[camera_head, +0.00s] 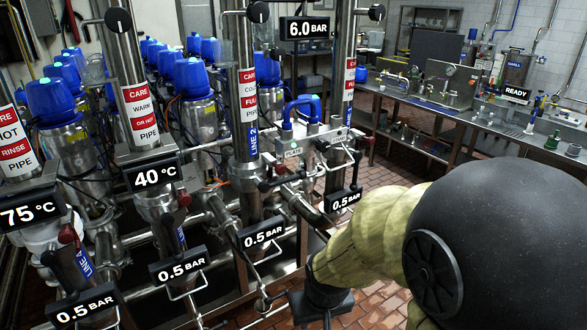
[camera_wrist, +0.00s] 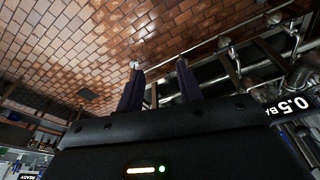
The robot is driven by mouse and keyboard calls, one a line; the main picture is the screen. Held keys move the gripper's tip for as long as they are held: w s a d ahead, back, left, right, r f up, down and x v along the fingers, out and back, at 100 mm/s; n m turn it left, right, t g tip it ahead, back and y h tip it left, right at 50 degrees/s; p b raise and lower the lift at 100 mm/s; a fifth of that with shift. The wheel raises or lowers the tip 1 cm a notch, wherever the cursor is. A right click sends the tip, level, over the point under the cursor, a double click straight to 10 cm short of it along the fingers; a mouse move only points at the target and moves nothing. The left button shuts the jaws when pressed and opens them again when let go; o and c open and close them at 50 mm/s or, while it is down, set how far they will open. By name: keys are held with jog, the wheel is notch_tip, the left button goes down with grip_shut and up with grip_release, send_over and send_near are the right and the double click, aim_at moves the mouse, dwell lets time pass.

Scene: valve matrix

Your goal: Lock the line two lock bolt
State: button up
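The line two pipe (camera_head: 249,110) stands upright in the middle of the head view, with a red and white care label and a blue LINE 2 tag (camera_head: 253,140). Small fittings with a dark red knob (camera_head: 280,168) sit beside its lower part. I cannot tell which fitting is the lock bolt. My gripper (camera_wrist: 159,66) shows two dark fingers standing apart in the wrist view, with nothing between them. In the head view its dark body is low, right of the lower pipes; its fingertips cannot be made out there.
A 0.5 BAR display (camera_head: 263,234) is below line two; another (camera_head: 345,200) is near my arm. A blue handle (camera_head: 301,108) stands on a plate between two pipes. Blue-capped valves crowd the left. A steel bench (camera_head: 420,105) is at the back right. Brick floor (camera_head: 372,300) shows beneath.

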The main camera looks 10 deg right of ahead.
jog(key=shift+o, duration=1.1)
jog(key=shift+w+r, duration=0.1)
jog(key=w+d+r+n+t+y+p, duration=0.1)
jog(key=w+d+r+n+t+p, duration=0.15)
jog(key=w+p, duration=0.45)
jog(key=w+d+r+n+t+y+p, duration=0.1)
jog(key=w+r+t+p, duration=0.15)
jog(key=w+p, duration=0.45)
jog(key=r+t+y+p, duration=0.1)
jog(key=r+t+p, duration=0.2)
jog(key=r+p, duration=0.1)
jog(key=d+r+m+t+y+p, duration=0.1)
jog(key=r+t+p, duration=0.2)
jog(key=r+p, duration=0.1)
jog(key=r+m+t+y+p, duration=0.1)
jog(key=r+t+p, duration=0.2)
jog(key=r+p, duration=0.1)
jog(key=shift+s+d+r+m+t+y+p, duration=0.3)
jog(key=shift+r+p, duration=0.1)
jog(key=shift+p, duration=0.3)
